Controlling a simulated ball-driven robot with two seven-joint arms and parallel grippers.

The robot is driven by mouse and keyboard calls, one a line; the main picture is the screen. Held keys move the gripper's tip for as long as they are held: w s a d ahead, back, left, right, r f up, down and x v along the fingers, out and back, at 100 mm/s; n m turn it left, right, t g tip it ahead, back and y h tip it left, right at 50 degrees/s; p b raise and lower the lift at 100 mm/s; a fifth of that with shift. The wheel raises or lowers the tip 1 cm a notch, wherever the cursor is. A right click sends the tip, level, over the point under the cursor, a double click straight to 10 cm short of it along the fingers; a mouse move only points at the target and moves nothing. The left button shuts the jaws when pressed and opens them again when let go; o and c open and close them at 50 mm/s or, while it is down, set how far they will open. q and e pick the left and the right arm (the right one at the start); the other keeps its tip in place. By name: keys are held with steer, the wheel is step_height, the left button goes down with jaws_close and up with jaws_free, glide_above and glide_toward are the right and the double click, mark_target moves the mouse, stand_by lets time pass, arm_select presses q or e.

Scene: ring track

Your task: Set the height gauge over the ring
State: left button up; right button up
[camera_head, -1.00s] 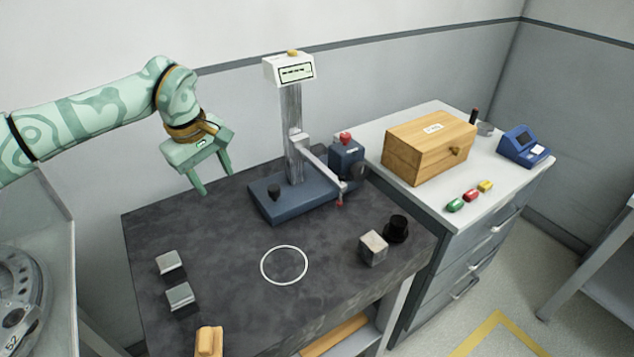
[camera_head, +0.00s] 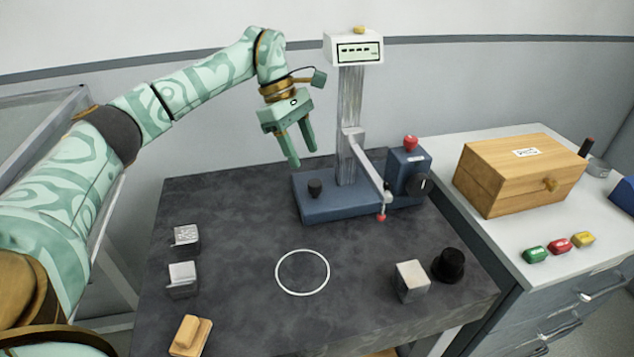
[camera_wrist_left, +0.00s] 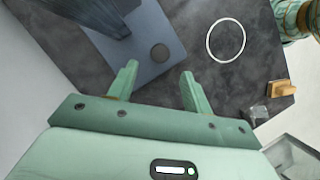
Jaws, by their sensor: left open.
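The height gauge (camera_head: 347,120) stands upright at the back of the dark stone plate. It has a blue base (camera_head: 350,205) with a black knob (camera_head: 315,187), a grey column, a display on top and an arm with a red tip (camera_head: 381,217). The white ring (camera_head: 302,272) is marked on the plate in front of the base, apart from it; it also shows in the left wrist view (camera_wrist_left: 226,40). My left gripper (camera_head: 304,157) is open and empty, pointing down above the left end of the base. In the left wrist view its fingers (camera_wrist_left: 159,72) sit near the knob. My right gripper is not in view.
A metal cube (camera_head: 411,281) and a black round piece (camera_head: 448,265) stand right of the ring. Two metal blocks (camera_head: 183,279) and a wooden piece (camera_head: 190,336) lie at the left. A wooden box (camera_head: 520,172) is on the right cabinet. The plate around the ring is clear.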

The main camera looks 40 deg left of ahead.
mark_target(314, 182)
arm_select(q)
steer(key=b+x, duration=0.1)
steer(key=x, duration=0.6)
steer(key=shift+f+b, duration=0.1)
steer(key=shift+b, duration=0.25)
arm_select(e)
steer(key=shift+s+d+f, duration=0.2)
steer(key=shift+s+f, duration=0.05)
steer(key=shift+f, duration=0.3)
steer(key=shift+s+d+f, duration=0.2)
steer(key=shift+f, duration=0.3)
